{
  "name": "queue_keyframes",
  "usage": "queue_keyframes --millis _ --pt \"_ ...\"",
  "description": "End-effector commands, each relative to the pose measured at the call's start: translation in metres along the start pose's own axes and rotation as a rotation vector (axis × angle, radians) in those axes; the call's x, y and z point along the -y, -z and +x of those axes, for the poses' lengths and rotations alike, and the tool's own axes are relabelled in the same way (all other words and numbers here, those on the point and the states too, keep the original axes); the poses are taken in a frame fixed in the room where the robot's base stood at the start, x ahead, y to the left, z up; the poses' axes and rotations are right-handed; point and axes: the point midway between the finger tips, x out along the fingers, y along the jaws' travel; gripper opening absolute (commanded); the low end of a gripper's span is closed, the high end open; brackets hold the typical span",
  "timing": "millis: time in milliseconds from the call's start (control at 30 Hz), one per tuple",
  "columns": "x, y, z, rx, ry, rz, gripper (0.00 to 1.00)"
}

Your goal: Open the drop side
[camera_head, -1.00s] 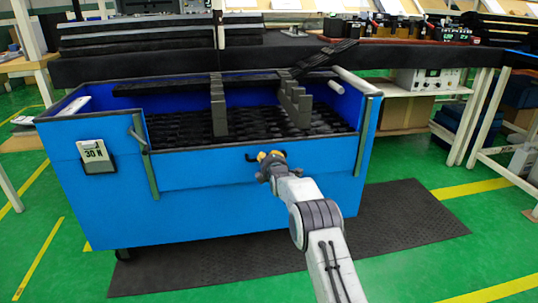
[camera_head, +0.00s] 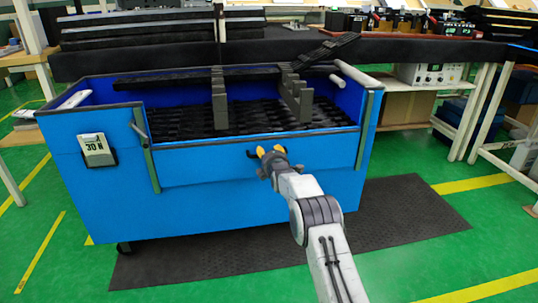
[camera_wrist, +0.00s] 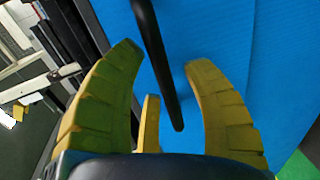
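The blue cart's drop side (camera_head: 225,165) is the front panel, upright between two greenish posts. A small black handle (camera_head: 251,154) sits near its top edge, partly hidden by my gripper. My gripper (camera_head: 270,151) is in front of the panel at the handle, its yellow fingers spread. In the wrist view my gripper (camera_wrist: 165,75) is open, and the black handle bar (camera_wrist: 158,65) runs between the fingers, with visible gaps to them. The blue panel (camera_wrist: 215,40) fills the background.
A lever (camera_head: 138,130) stands at the panel's left end, and a grey bar (camera_head: 356,80) tops the right wall. A "30 N" device (camera_head: 97,149) hangs on the cart's left front. Black trim and grey racks (camera_head: 219,100) are inside. A dark mat (camera_head: 400,220) lies on the floor.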

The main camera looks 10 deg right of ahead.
Motion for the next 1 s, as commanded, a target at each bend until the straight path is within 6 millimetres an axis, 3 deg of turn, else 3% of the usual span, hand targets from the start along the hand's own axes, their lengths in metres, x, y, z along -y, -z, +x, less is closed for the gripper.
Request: queue_keyframes --millis 467,1000 --pt "-0.001 0.0 -0.004 0.0 -0.001 0.0 0.47" --pt "-0.001 0.0 -0.051 0.0 -0.001 0.0 0.47"
